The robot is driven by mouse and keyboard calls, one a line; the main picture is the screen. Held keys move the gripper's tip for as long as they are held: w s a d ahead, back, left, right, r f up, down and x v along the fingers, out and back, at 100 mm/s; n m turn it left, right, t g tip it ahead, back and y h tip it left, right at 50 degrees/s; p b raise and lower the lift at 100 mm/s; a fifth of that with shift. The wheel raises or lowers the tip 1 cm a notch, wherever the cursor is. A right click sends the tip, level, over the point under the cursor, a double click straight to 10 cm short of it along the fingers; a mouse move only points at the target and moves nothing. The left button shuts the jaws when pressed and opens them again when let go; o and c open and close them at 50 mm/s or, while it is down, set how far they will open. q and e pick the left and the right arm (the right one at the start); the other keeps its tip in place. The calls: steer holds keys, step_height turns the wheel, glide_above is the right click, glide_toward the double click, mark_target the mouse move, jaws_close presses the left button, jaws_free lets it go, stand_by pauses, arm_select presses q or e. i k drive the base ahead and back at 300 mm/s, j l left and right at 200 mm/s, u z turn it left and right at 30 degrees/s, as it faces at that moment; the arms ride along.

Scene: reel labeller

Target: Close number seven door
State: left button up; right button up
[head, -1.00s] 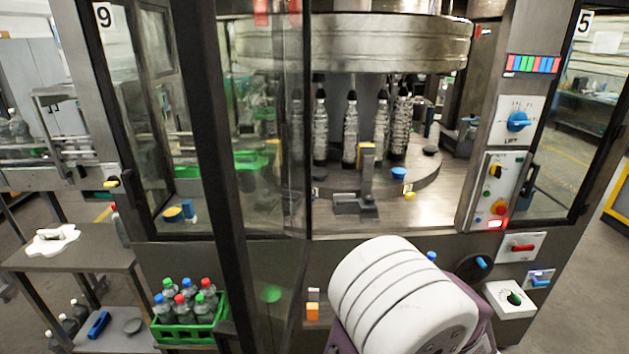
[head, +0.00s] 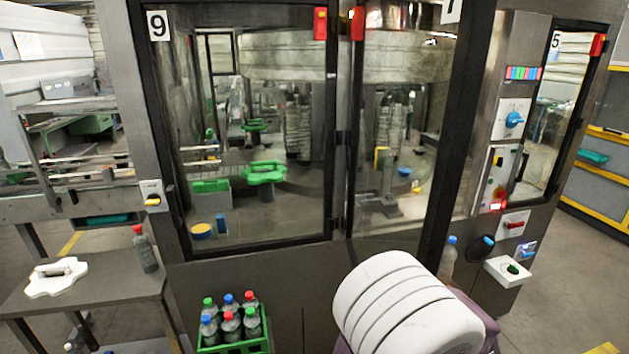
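The number seven door (head: 400,215) is a glass panel in a black frame at the middle of the head view, with part of its number plate (head: 452,10) at the top edge. It meets the number nine door's side on its left. Its free right bar (head: 455,150) slants down in front of the machine and stands out towards me, so the door looks ajar. Through its glass the bottle carousel (head: 390,125) shows. Neither of my grippers is in view, so I cannot see whether one touches the door.
The number nine door (head: 265,240) looks shut on the left. A control post (head: 510,120) stands to the right, beside the number five door (head: 545,130). A green crate (head: 235,347) of bottles is low in front. A side table (head: 100,300) holds a bottle and a white piece.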

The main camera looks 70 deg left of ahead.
mark_target(476, 18)
steer(key=k+u, duration=0.1)
steer(key=u, duration=0.3)
steer(key=k+j+u, duration=0.1)
steer(key=u, duration=0.35)
steer(key=k+j+u, duration=0.1)
steer(key=u, duration=0.3)
steer(key=k+j+u, duration=0.1)
steer(key=u, duration=0.3)
